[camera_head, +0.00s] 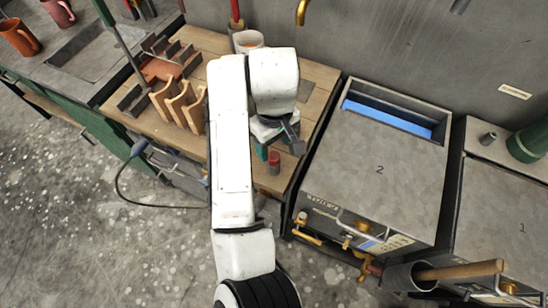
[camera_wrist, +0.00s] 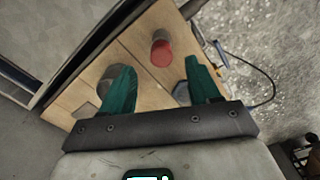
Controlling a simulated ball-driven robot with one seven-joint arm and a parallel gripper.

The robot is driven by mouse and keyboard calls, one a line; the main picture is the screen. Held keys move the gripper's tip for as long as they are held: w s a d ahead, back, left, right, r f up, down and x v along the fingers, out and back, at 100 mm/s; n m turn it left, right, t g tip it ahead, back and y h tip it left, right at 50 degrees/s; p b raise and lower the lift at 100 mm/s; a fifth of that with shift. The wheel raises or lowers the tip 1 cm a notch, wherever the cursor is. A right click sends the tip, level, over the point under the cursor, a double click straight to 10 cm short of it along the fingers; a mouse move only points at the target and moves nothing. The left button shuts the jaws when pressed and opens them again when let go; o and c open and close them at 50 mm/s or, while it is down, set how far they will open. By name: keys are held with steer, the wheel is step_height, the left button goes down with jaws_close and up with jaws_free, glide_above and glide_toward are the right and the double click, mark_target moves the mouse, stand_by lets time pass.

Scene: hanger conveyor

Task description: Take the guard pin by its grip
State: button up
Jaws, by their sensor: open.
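A short upright cylinder with a red side and a greyish end (camera_wrist: 161,52) stands on the wooden bench top in the wrist view, beyond and between my fingertips. It also shows in the head view (camera_head: 274,164), near the bench's front right edge. I cannot tell whether it is the guard pin's grip; no other part is clearly a guard pin. My gripper (camera_wrist: 158,66) has two teal fingers spread apart with nothing between them. In the head view my gripper (camera_head: 265,149) is partly hidden by my wrist, over the bench and just behind the red cylinder.
Wooden holders (camera_head: 181,103) stand left on the bench, and a white cup (camera_head: 247,41) at the back. Grey round pieces (camera_wrist: 109,82) lie near my fingers. A grey box marked 2 (camera_head: 371,185) stands right, with yellow fittings and a blue-lined slot.

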mark_target(274, 155)
steer(key=shift+s+f+p, duration=0.15)
steer(key=shift+f+p, duration=0.5)
steer(key=shift+f, duration=2.15)
steer(key=shift+c, duration=0.2)
steer(key=c, duration=1)
steer(key=shift+r, duration=0.1)
step_height(274, 155, up, 18)
steer(key=shift+f+p, duration=0.1)
steer(key=shift+p, duration=0.8)
